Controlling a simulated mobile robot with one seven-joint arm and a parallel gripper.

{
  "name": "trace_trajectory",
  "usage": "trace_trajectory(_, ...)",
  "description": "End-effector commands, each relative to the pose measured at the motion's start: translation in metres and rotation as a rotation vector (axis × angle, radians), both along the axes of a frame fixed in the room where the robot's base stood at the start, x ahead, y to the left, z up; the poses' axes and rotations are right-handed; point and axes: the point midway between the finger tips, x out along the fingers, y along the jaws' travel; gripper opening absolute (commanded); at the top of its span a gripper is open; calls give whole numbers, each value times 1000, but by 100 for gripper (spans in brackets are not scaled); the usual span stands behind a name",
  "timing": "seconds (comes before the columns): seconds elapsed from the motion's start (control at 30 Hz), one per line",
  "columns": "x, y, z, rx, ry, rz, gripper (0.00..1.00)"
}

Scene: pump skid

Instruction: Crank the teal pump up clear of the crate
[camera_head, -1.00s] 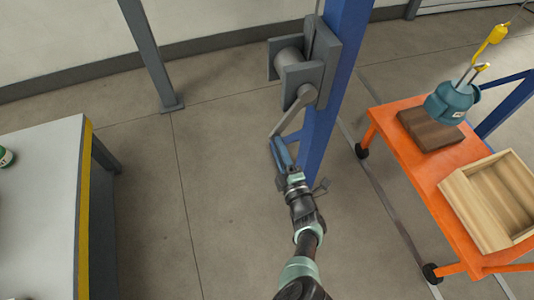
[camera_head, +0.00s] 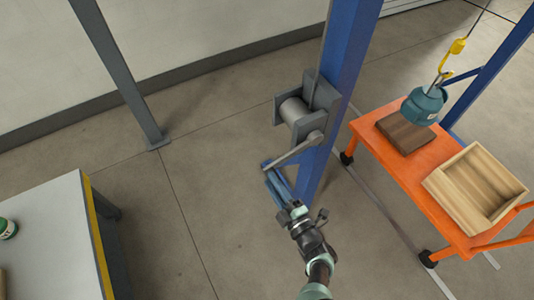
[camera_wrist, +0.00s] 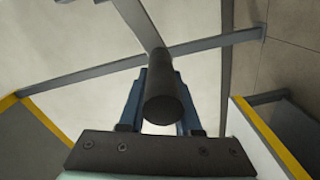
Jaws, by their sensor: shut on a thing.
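The teal pump (camera_head: 423,104) hangs from a yellow hook (camera_head: 456,48) on a cable. It appears just above a dark brown wooden block (camera_head: 405,133) on the orange cart; I cannot tell if it touches. The open wooden crate (camera_head: 478,188) stands beside it, nearer the front. The grey winch (camera_head: 302,106) is on the blue post, and its crank arm (camera_head: 294,152) points down and left. My gripper (camera_head: 276,184) is at the crank's outer end. In the wrist view, the dark round crank handle (camera_wrist: 165,100) sits between my blue fingers, which are shut on it.
The orange cart (camera_head: 390,172) stands right of the blue post (camera_head: 345,60). A grey table (camera_head: 45,240) with a yellow edge is at the lower left, with a green and white item (camera_head: 7,229) on it. A grey upright stands at the back left. The floor between is clear.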

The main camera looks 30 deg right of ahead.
Motion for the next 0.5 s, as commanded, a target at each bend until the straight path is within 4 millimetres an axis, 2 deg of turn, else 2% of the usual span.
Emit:
trace_trajectory(0.03, 3, -17, 23, 11, -24, -33, 0)
trace_trajectory(0.5, -4, -15, 45, 178, -22, -36, 0)
